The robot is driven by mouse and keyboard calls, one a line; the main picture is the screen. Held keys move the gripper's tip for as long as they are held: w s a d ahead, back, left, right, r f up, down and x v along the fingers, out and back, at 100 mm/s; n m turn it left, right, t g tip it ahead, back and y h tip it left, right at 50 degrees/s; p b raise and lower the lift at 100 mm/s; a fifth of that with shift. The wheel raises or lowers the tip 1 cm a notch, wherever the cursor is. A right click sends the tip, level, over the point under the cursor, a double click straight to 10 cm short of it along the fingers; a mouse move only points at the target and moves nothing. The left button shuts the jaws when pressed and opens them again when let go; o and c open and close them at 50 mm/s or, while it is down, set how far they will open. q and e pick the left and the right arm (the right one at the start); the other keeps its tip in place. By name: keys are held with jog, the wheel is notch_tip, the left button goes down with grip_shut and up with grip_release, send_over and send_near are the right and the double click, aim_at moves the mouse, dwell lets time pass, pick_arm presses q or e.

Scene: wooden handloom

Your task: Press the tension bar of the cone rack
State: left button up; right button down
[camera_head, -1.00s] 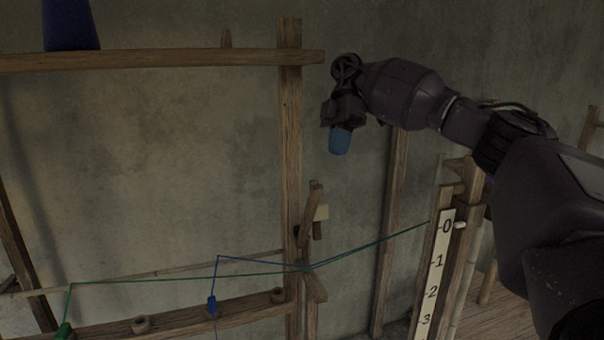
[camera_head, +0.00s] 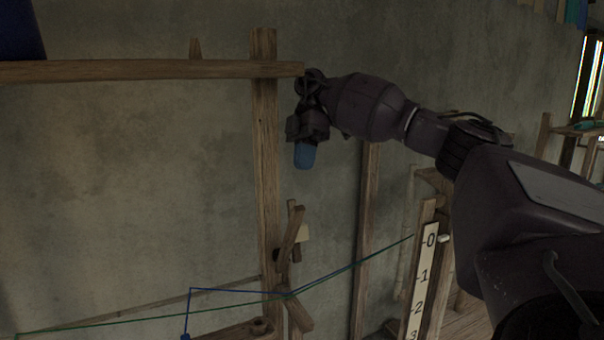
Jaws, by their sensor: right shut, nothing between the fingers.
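The cone rack has an upright wooden post (camera_head: 265,170) and a top shelf beam (camera_head: 150,70). A short tilted wooden bar (camera_head: 291,233) sits low beside the post, with a pale block behind it; it looks like the tension bar. A blue and a green thread meet just below it. My right gripper (camera_head: 305,156) has blue fingertips and points down. It is shut and empty, just right of the post, under the beam's right end and well above the tilted bar. It touches neither bar nor thread. My left gripper is out of view.
A dark blue cone (camera_head: 20,32) stands on the beam at the far left. A white number scale (camera_head: 424,280) on a wooden post stands at the lower right, below my right arm. Bare wall lies behind. Between gripper and tilted bar the space looks clear.

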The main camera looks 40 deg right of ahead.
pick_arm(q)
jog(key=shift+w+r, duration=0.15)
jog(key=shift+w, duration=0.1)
pick_arm(e)
jog(key=x, duration=0.8)
jog(key=shift+f, duration=0.3)
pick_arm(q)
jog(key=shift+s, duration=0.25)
pick_arm(e)
jog(key=shift+s+a, duration=0.1)
jog(key=shift+a, duration=0.05)
